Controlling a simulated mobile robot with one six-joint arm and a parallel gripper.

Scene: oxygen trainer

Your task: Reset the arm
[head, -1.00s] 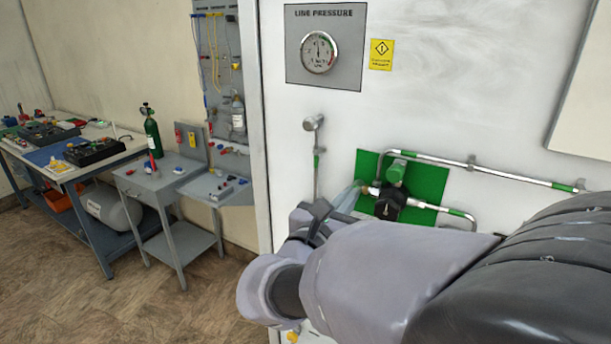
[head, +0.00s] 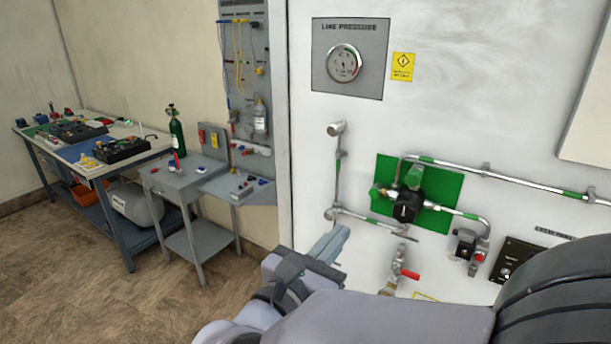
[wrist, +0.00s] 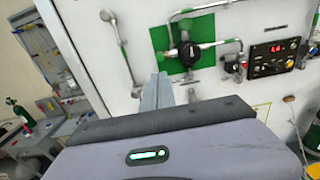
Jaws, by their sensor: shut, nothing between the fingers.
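My gripper (head: 331,243) is in the lower middle of the head view, in front of the white panel (head: 450,120). Its grey fingers are together with nothing between them. In the wrist view the shut fingers (wrist: 157,92) point up toward the panel, below the green plate. The black regulator (head: 408,205) with a green cap sits on the green plate (head: 440,188), up and right of the fingers. It also shows in the wrist view (wrist: 189,53). My gripper looks apart from the regulator and the pipes.
A pressure gauge (head: 344,63) is at the panel's top. A red-handled valve (head: 408,274) is right of my gripper, and a black control box (head: 514,261) farther right. A small grey table (head: 165,180) and a workbench (head: 120,155) stand left. The floor between is clear.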

